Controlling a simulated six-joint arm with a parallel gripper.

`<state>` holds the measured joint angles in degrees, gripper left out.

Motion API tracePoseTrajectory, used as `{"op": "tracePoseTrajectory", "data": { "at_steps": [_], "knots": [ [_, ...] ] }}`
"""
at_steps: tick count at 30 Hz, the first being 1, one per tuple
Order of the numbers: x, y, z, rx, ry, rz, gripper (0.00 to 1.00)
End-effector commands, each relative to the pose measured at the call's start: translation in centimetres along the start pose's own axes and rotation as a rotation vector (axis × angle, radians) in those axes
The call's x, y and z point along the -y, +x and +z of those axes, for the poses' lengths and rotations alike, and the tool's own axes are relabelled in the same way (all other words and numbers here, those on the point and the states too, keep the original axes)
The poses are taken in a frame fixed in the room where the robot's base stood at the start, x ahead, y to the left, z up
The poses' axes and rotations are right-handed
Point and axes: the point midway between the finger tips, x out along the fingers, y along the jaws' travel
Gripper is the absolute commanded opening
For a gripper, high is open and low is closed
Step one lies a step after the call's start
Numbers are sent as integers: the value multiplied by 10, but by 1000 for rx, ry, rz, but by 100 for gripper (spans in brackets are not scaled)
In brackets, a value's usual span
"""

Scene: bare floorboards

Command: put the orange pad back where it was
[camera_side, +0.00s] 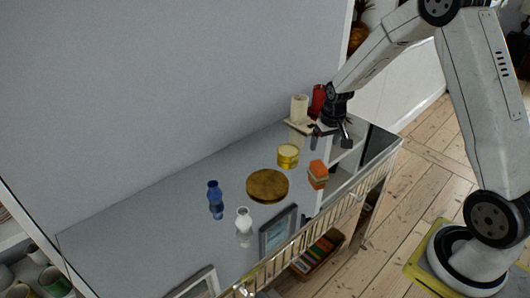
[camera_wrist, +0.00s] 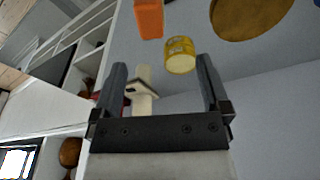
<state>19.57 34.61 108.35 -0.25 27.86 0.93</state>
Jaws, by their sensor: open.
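The orange pad (camera_side: 317,176) is a small, thick orange block on the grey cabinet top, near its front edge. It stands right of the yellow tin (camera_side: 288,155). In the wrist view the pad (camera_wrist: 149,18) is at the top, beyond my fingertips and cut by the frame edge. My gripper (camera_side: 331,134) is open above the right end of the top, behind the pad and apart from it. In the wrist view my gripper (camera_wrist: 162,66) has its two fingers wide apart with nothing held. The yellow tin (camera_wrist: 180,56) shows beyond the fingers.
A cream cylinder (camera_side: 299,108) on a pale base and a red object (camera_side: 318,99) stand close behind my gripper. A rail (camera_side: 300,250) runs along the front.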

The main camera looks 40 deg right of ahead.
Motion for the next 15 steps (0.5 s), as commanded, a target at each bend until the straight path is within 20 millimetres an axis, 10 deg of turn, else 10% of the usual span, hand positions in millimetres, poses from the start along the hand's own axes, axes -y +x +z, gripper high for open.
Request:
{"op": "tracePoseTrajectory", "data": {
  "at_steps": [15],
  "knots": [
    [80,-75,120,-52,-244,-46,96]
  ]
}}
